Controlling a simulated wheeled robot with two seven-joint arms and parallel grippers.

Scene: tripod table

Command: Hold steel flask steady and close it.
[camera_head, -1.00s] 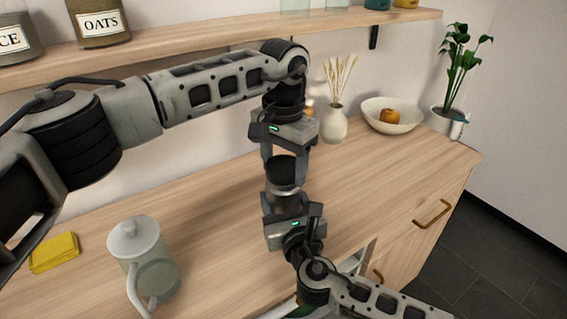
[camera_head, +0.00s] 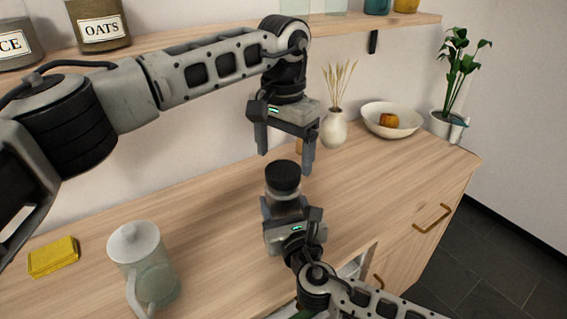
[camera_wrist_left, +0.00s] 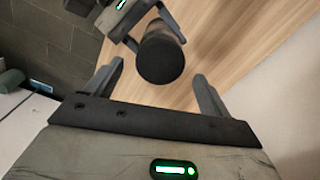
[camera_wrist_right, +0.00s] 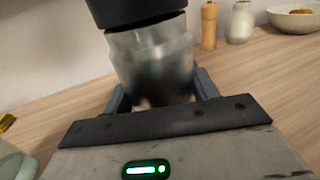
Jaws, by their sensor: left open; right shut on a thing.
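The steel flask (camera_head: 285,205) stands upright on the wooden counter with a black lid (camera_head: 283,177) on its top. It also shows in the right wrist view (camera_wrist_right: 152,62), between the fingers of my right gripper (camera_head: 285,212), which is shut on the flask's body. My left gripper (camera_head: 286,160) is open and empty above the lid, fingers pointing down. In the left wrist view the round black lid (camera_wrist_left: 160,60) lies beyond and between the open fingers, apart from them. Whether the lid is fully tightened cannot be told.
A vase (camera_head: 333,130), a white bowl (camera_head: 404,124) and a potted plant (camera_head: 447,120) stand at the back right. A shelf (camera_head: 215,47) with jars runs above.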

